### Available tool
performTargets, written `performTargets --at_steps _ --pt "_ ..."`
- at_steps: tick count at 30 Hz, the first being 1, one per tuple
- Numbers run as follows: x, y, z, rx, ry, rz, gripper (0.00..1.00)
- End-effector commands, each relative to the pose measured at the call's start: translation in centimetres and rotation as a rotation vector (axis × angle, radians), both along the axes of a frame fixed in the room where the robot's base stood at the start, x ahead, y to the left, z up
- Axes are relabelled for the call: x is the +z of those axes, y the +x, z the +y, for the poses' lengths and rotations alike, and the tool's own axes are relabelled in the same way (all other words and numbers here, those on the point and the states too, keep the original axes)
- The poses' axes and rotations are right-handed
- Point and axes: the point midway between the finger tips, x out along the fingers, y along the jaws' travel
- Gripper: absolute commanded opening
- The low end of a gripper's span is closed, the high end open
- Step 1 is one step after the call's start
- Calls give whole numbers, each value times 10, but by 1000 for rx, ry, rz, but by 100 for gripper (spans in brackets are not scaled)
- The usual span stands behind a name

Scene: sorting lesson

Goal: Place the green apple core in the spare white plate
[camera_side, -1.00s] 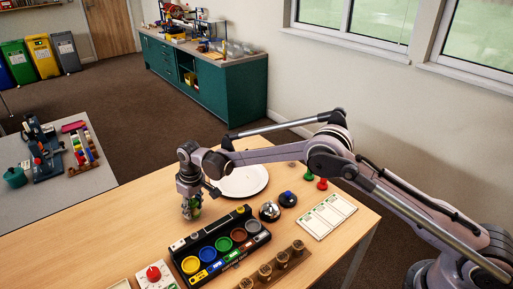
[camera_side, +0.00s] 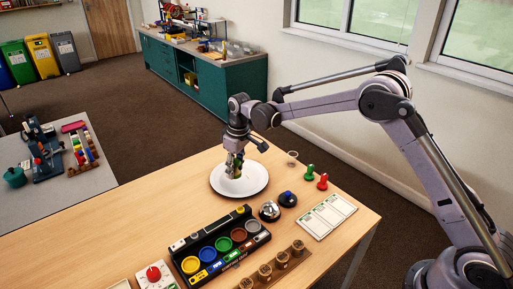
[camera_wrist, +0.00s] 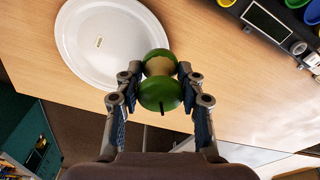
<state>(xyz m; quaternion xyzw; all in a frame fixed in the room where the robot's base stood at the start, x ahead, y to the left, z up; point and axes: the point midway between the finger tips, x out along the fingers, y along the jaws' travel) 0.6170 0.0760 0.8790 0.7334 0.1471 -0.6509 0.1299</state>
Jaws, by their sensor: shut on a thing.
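The green apple core (camera_wrist: 160,93), green at both ends with a pale middle, is held between the fingers of my gripper (camera_wrist: 160,88) in the wrist view. In the side view, my gripper (camera_side: 235,172) points down over the white plate (camera_side: 255,183). The core is mostly hidden by the fingers there. I cannot tell how high it is above the plate.
A black sorting tray (camera_side: 187,245) with coloured round cups stands in front of the plate. A silver bell (camera_side: 269,211), a dark blue-topped button (camera_side: 288,199), green (camera_side: 309,173) and red (camera_side: 322,182) pegs and a small cup (camera_side: 292,157) stand to the right. The table's left part is clear.

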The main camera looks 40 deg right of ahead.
Motion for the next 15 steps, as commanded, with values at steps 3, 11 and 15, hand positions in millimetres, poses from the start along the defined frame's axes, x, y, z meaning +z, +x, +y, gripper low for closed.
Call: performTargets --at_steps 3,11,15 --pt "2 2 -50 -7 1 2 10" --pt "5 -5 -138 3 5 1 10" --pt "6 -9 -161 7 7 1 10"
